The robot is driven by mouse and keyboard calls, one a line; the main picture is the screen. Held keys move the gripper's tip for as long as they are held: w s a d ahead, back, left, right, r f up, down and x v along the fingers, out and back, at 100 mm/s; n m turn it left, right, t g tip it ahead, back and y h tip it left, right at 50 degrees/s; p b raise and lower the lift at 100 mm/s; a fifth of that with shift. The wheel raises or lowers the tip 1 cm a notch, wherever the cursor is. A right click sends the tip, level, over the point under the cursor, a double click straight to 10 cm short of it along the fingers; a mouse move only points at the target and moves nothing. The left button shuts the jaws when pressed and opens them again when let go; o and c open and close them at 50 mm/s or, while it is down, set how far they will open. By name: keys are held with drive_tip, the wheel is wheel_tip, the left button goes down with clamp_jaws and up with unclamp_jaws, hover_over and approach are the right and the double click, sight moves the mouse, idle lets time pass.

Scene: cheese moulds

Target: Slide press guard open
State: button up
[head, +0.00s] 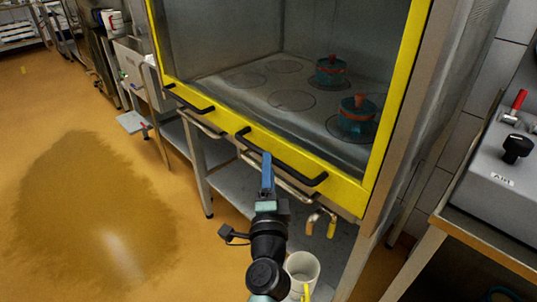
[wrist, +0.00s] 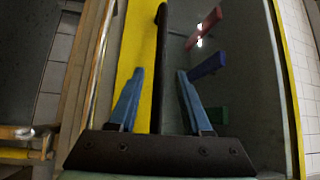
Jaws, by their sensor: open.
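The press guard (head: 215,112) is a clear pane in a yellow frame across the front of the press. It has two black bar handles on its lower rail, a left handle (head: 190,98) and a right handle (head: 290,165). My gripper (head: 266,158) is at the right handle in the head view, its blue fingers pointing at the bar. In the wrist view the jaws (wrist: 160,72) are open, one finger on each side of the black bar (wrist: 158,45). I cannot tell whether either finger touches it. Two teal moulds with red tops (head: 331,70) (head: 357,115) stand behind the pane.
Pipes and taps (head: 318,220) hang under the press rail, close to my arm. A pale bucket (head: 301,268) stands below. A grey control box (head: 500,165) with a red lever sits on a table at right. The ochre floor (head: 90,120) at left is open, with a wet patch.

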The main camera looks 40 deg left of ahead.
drive_tip(key=shift+x, duration=2.3)
clamp_jaws()
